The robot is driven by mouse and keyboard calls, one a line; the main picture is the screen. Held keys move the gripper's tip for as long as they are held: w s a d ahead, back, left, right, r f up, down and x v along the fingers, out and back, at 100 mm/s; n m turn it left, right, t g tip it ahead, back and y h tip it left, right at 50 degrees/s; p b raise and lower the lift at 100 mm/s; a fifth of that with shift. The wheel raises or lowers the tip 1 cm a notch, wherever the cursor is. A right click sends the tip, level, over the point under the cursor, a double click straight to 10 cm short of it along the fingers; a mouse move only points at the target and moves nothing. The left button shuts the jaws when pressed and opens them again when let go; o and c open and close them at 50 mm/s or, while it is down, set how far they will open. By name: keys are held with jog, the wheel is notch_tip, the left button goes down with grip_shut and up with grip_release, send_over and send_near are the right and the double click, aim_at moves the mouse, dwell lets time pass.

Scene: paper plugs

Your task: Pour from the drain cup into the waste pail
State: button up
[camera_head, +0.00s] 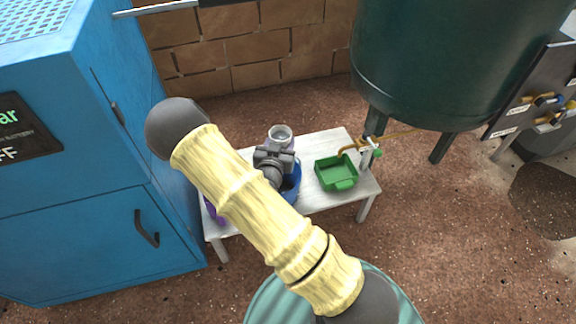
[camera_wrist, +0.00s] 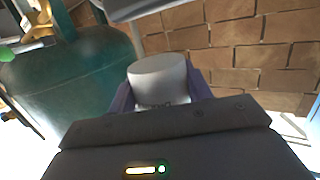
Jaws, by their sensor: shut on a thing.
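The drain cup (camera_head: 281,134) is a pale grey cup, seen just beyond my gripper (camera_head: 276,150) over the back part of the white table. It looks about upright, with its open rim showing from above. In the wrist view the cup (camera_wrist: 158,76) sits between the two purple-grey fingers of my gripper (camera_wrist: 160,97), which are shut on it. Dark lettering on its side is partly hidden by the gripper body. A blue round container (camera_head: 293,186), likely the waste pail, stands on the table below my wrist and is partly covered by it. The cup's contents cannot be seen.
A green tray (camera_head: 337,173) sits on the right of the white table (camera_head: 318,205), near a brass tap (camera_head: 348,149) under a dark green tank (camera_head: 440,60). A purple object (camera_head: 212,211) is mostly hidden at left. A blue cabinet (camera_head: 90,230) stands close on the left.

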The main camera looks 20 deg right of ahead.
jog(key=h, duration=0.1)
jog(key=m+g, duration=0.1)
jog(key=d+m+h, duration=0.1)
jog(key=shift+s+r+g+h, duration=0.1)
jog(key=shift+s+g+h, duration=0.2)
jog(key=shift+g, duration=0.1)
jog(key=shift+s+d+m+g+h, duration=0.25)
jog(key=shift+m+g+h, duration=0.35)
jog(key=shift+m, duration=0.2)
jog(key=s+f+m+g+h, duration=0.1)
jog(key=s+m+g, duration=0.1)
jog(key=s+f+m+g+h, duration=0.1)
jog(key=m+g+h, duration=0.1)
jog(key=g, duration=0.1)
jog(key=s+a+f+m+g+h, duration=0.1)
jog(key=s+g, duration=0.1)
jog(key=shift+s+a+f+m+g, duration=0.1)
jog(key=shift+s+f+m+g, duration=0.2)
jog(key=shift+s+m, duration=0.1)
notch_tip(320, 180, down, 4)
jog(key=n+b, duration=0.1)
jog(key=b, duration=0.2)
jog(key=shift+r+h+b, duration=0.15)
jog(key=shift+h+b, duration=0.2)
jog(key=shift+h, duration=0.05)
jog(key=shift+s+r+n, duration=0.1)
jog(key=shift+r+n, duration=0.05)
jog(key=shift+n, duration=0.15)
jog(key=shift+d, duration=0.2)
